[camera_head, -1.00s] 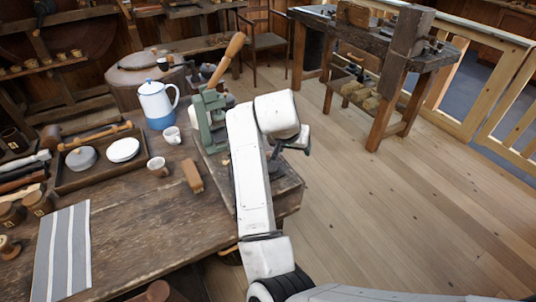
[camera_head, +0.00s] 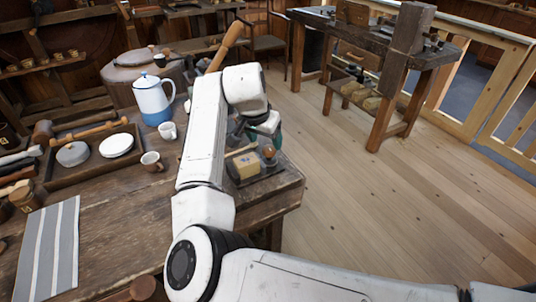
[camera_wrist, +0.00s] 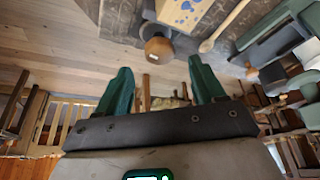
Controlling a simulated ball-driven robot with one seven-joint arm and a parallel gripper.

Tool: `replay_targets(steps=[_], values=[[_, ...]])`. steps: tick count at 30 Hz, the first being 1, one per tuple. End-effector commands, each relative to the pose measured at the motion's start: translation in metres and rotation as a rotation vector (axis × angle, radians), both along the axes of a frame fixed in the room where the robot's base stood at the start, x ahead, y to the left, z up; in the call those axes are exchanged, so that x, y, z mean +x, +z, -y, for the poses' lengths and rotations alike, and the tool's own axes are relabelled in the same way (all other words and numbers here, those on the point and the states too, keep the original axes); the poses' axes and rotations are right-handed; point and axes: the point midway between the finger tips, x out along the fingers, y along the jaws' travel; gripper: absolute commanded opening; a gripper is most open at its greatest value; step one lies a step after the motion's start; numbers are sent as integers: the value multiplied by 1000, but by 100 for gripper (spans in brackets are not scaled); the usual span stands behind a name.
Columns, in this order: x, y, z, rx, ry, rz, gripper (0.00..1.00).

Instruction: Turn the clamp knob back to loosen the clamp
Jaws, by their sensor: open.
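A round wooden knob (camera_head: 269,152), apparently the clamp knob, stands at the table's right end beside a pale block (camera_head: 243,166). In the wrist view the knob (camera_wrist: 158,47) lies above the gap between my fingertips, apart from them, with the blue-spotted block (camera_wrist: 182,12) behind it. My gripper (camera_wrist: 160,82) is open with nothing between its green fingers. In the head view my gripper (camera_head: 262,135) hangs just above the knob. How the knob joins the clamp cannot be told.
A jug (camera_head: 152,98) and cups stand left. Floor (camera_head: 380,215) at right is open.

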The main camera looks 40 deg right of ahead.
Motion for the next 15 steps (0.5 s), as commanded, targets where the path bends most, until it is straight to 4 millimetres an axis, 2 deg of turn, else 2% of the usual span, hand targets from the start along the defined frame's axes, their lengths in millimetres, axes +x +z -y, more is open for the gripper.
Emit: replay_targets(steps=[1,6,15], values=[[1,-13,3,1,-1,0,68],[4,-32,11,0,-1,0,68],[6,-47,18,1,1,-1,68]])
